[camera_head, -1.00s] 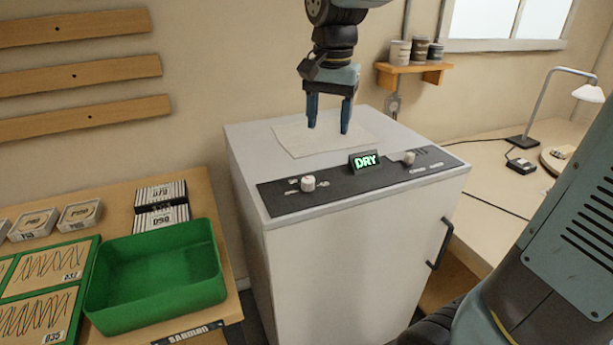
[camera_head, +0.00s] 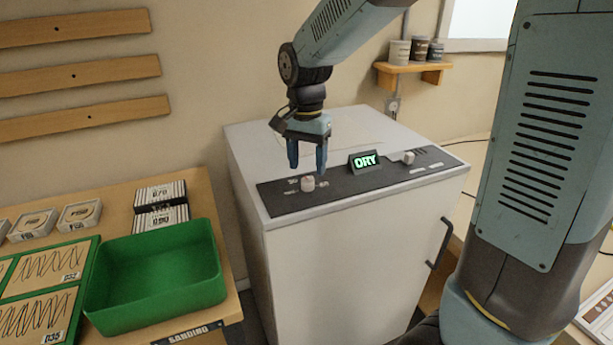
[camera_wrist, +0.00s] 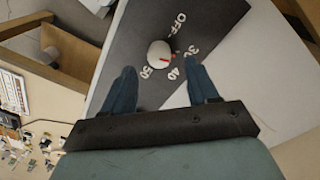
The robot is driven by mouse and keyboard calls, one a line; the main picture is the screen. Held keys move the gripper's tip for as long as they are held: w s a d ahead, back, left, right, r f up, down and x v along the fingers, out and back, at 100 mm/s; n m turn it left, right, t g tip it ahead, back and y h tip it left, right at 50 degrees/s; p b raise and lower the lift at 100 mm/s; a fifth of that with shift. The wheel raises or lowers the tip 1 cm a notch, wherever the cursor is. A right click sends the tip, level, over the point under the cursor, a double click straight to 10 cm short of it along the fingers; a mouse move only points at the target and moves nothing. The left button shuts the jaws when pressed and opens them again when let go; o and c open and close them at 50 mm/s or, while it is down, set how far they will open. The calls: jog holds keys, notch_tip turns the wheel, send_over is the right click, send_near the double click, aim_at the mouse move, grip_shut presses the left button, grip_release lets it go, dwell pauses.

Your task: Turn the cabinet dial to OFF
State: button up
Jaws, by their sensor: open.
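The cabinet (camera_head: 345,265) is a white box with a dark control panel (camera_head: 350,182) along its front top edge. The left dial (camera_head: 308,184) is a white knob on that panel. In the wrist view the dial (camera_wrist: 158,53) shows a red mark pointing between 30 and 40. The printed OFF (camera_wrist: 179,23) is at the upper right of the dial, with 50 below it. My gripper (camera_head: 307,168) is open and empty. It points down over the panel near the dial, and its fingers (camera_wrist: 158,68) stand apart, short of the dial, touching nothing visible.
A lit green display reading "DRY" (camera_head: 364,162) and a second white knob (camera_head: 408,157) sit to the right on the panel. A green tray (camera_head: 155,270) stands on the bench at left. A small shelf with cans (camera_head: 420,50) hangs behind.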

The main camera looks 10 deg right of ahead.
aim_at(308, 179)
jog(key=shift+f, duration=2.2)
jog(key=shift+c, duration=0.4)
